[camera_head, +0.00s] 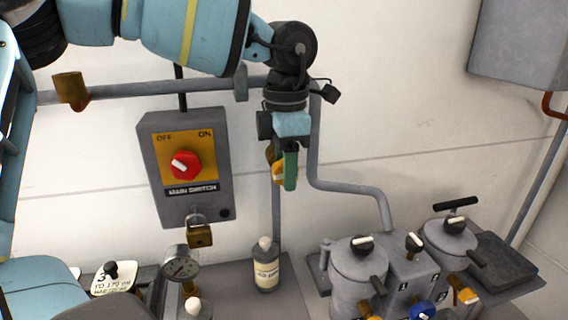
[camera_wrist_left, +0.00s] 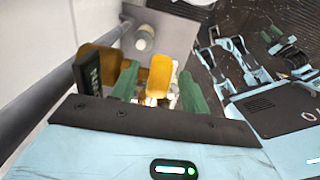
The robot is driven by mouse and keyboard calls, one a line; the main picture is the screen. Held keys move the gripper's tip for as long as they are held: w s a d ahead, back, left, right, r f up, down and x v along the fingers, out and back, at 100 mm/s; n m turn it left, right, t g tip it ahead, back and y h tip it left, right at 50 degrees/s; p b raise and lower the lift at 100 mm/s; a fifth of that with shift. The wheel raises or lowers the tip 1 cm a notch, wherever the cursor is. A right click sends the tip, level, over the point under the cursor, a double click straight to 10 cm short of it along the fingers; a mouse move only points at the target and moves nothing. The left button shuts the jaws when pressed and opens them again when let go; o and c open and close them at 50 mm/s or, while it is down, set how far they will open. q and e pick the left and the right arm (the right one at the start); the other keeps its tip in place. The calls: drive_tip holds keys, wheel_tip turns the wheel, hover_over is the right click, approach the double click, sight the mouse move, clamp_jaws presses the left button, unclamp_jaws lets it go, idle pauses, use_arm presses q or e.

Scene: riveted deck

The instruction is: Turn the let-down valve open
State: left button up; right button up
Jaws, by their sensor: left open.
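My left gripper (camera_head: 290,168) hangs in front of the vertical pipe in the head view, its green fingers pointing down and open. A yellow-orange handle (camera_head: 278,172) shows partly behind the fingers; I take it for the let-down valve's. In the left wrist view, a yellow paddle (camera_wrist_left: 158,76) stands between the green fingers of my left gripper (camera_wrist_left: 158,90), and I cannot tell whether they touch it. A brass-coloured piece (camera_wrist_left: 97,58) and a dark labelled block sit left of the fingers. Green-tipped parts at the right of this view look like my right gripper (camera_wrist_left: 279,42).
A grey main switch box (camera_head: 187,205) with a red knob and brass padlock (camera_head: 200,235) is on the wall to the left. Below stand a pressure gauge (camera_head: 180,265) and a bottle (camera_head: 266,268). Grey pots (camera_head: 357,275) with valves stand at the lower right.

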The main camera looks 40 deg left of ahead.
use_arm(q)
drive_tip(key=shift+f, duration=0.1)
use_arm(e)
drive_tip(key=shift+w, duration=0.1)
